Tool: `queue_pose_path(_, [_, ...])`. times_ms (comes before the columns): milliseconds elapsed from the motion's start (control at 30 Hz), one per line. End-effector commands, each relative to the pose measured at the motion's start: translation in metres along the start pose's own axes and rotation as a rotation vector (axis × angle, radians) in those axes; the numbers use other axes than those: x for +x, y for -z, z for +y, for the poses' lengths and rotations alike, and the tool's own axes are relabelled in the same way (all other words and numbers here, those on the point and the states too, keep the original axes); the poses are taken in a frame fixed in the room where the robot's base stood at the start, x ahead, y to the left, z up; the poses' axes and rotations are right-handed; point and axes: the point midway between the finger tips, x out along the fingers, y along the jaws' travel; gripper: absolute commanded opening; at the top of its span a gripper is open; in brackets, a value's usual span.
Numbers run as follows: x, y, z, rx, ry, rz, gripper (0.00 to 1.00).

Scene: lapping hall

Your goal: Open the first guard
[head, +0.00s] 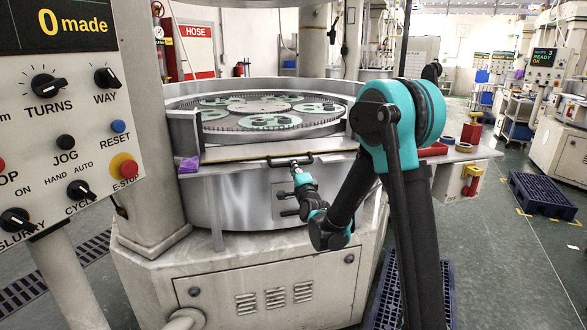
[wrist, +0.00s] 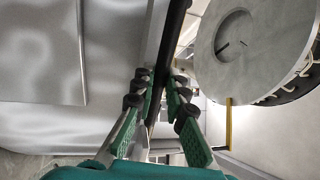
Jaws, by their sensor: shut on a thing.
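The lapping machine's guard (head: 235,200) is a curved silver panel at the front of the round tub, in the middle of the head view. A black bar handle (head: 275,161) runs along its upper edge. My gripper (head: 296,168) is at this handle. In the wrist view the fingers (wrist: 160,95) lie on both sides of the black bar (wrist: 176,35) and are shut on it. The contact itself is partly hidden by the finger pads. The toothed plate with round carriers (head: 262,118) shows behind the guard.
A control panel (head: 60,125) with knobs and an E-stop stands close at the left. A purple block (head: 188,165) lies on the left ledge, and tape rolls (head: 464,147) lie on the right ledge. Blue pallets (head: 543,194) stand on the floor at the right.

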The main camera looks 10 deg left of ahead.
Motion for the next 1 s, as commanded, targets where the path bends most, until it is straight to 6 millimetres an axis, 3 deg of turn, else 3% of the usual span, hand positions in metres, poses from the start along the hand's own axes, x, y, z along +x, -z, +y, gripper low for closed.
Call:
queue_pose_path(300, [0.006,0.000,-0.035,0.000,0.004,0.001,0.00])
queue_pose_path(633, [0.006,0.000,-0.037,0.000,0.004,0.001,0.00])
queue_pose_path(667, [0.006,0.000,-0.037,-0.001,0.004,0.001,0.16])
queue_pose_path(700, [0.006,0.000,-0.037,-0.001,0.004,0.001,0.21])
queue_pose_path(1000, [0.006,0.000,-0.037,0.000,0.004,0.001,0.21])
